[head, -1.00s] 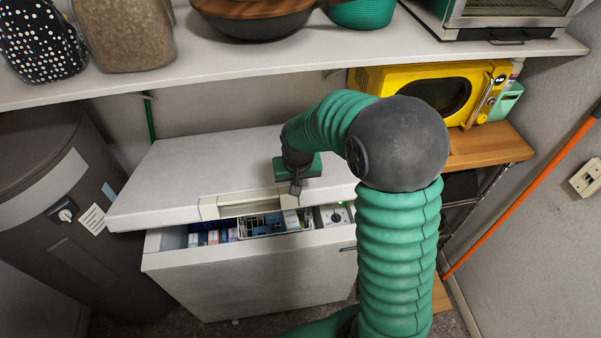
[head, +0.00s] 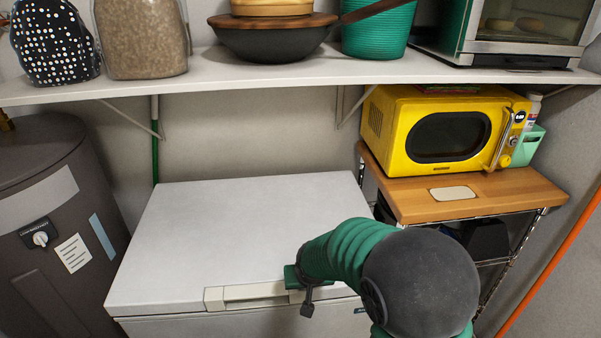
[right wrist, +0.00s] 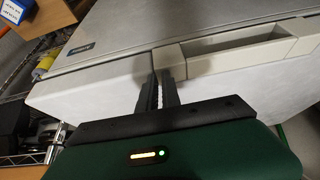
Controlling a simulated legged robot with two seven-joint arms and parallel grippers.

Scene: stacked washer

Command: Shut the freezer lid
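The white freezer lid (head: 235,235) lies flat over the freezer body (head: 235,326) in the head view, with no opening or contents showing. Its pale handle (head: 245,294) is at the front edge, and also shows in the right wrist view (right wrist: 235,47). My right gripper (head: 306,306) is at the lid's front edge, beside the handle's right end. In the right wrist view its two dark fingers (right wrist: 161,88) are together with nothing between them, against or very near the lid edge; contact is unclear. My left gripper is not in view.
A shelf (head: 260,76) with jars, a pan and a toaster oven spans above the freezer. A yellow microwave (head: 445,135) stands on a wooden-topped rack (head: 500,192) at right. A dark bin-like cylinder (head: 50,230) stands close at left.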

